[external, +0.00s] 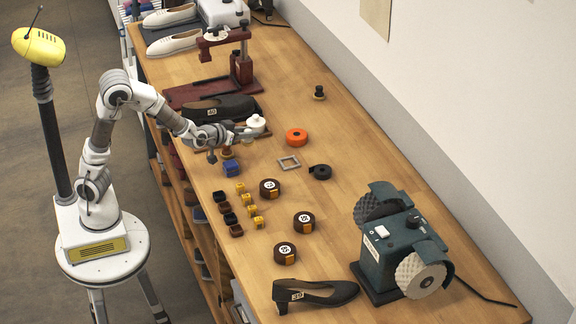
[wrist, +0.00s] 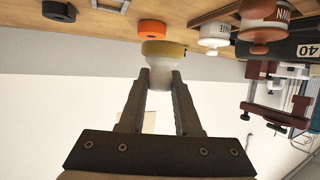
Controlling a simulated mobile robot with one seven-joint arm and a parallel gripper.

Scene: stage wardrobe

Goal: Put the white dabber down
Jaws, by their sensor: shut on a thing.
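The white dabber (wrist: 160,68) is held between the two fingertips of my gripper (wrist: 161,82) in the wrist view. It has a rounded white body and a wide yellowish-tan end on the side towards the table.
An orange roll (external: 296,137), a grey square frame (external: 289,163) and a black roll (external: 320,172) lie on the bench (external: 355,150). Bare wood lies around them.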

